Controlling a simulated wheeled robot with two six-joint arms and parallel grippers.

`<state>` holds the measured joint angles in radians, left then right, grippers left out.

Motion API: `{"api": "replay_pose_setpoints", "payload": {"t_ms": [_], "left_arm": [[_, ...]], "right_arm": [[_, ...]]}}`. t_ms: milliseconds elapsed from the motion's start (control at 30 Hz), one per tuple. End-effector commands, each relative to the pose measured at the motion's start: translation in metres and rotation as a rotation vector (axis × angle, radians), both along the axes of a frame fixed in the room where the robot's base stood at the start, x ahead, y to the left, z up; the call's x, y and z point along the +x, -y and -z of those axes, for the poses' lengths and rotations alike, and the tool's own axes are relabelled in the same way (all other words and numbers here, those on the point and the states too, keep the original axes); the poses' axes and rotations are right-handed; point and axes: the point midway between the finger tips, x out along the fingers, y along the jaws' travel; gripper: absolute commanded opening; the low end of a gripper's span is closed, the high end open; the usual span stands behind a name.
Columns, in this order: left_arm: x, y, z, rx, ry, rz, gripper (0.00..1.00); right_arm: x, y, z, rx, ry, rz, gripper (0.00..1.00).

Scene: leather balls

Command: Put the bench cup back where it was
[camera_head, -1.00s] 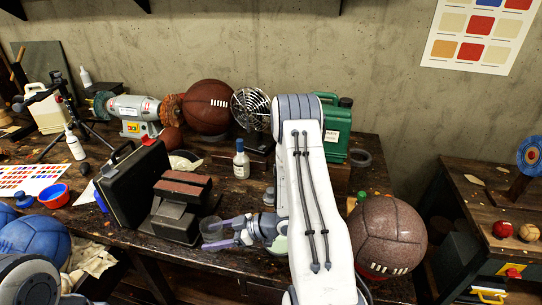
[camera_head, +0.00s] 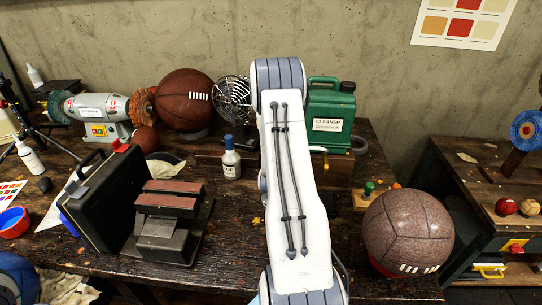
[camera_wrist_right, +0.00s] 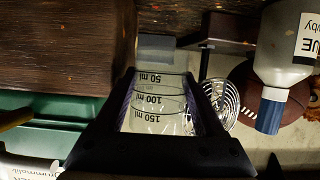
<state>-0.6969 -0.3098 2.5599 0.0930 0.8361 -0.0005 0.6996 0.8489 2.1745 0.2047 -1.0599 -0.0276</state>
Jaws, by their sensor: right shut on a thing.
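The bench cup (camera_wrist_right: 158,104) is clear, with 50, 100 and 150 ml marks. In the right wrist view it sits between the fingers of my right gripper (camera_wrist_right: 160,95), which is shut on it. In the head view my right arm hides both the gripper and the cup. In the wrist view the cup appears upside down, as do the things around it. I cannot tell whether it touches the bench. My left gripper is not in view.
The white bottle (camera_head: 231,162) stands left of my right arm and shows close by in the wrist view (camera_wrist_right: 285,45). The fan (camera_head: 233,98) and green cleaner can (camera_head: 329,112) stand behind. A black case (camera_head: 108,196), a vise-like block (camera_head: 168,222) and a speckled ball (camera_head: 408,230) flank the arm.

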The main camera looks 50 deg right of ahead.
Motion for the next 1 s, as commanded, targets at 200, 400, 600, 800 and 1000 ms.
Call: {"api": "replay_pose_setpoints", "payload": {"t_ms": [200, 400, 600, 800, 1000], "left_arm": [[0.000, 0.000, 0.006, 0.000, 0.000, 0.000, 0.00], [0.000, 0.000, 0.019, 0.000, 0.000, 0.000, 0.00], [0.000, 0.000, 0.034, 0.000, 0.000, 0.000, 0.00], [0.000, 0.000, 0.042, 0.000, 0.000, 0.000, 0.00], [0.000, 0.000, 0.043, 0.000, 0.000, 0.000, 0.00]], "right_arm": [[0.003, -0.003, 0.008, 0.000, -0.001, 0.002, 0.00], [0.004, -0.005, 0.028, -0.001, -0.001, 0.000, 0.00], [0.003, -0.004, 0.051, 0.000, -0.002, 0.001, 0.00], [0.002, -0.003, 0.066, -0.001, 0.000, 0.002, 0.00], [0.002, -0.002, 0.067, -0.002, 0.000, 0.003, 0.00]]}}
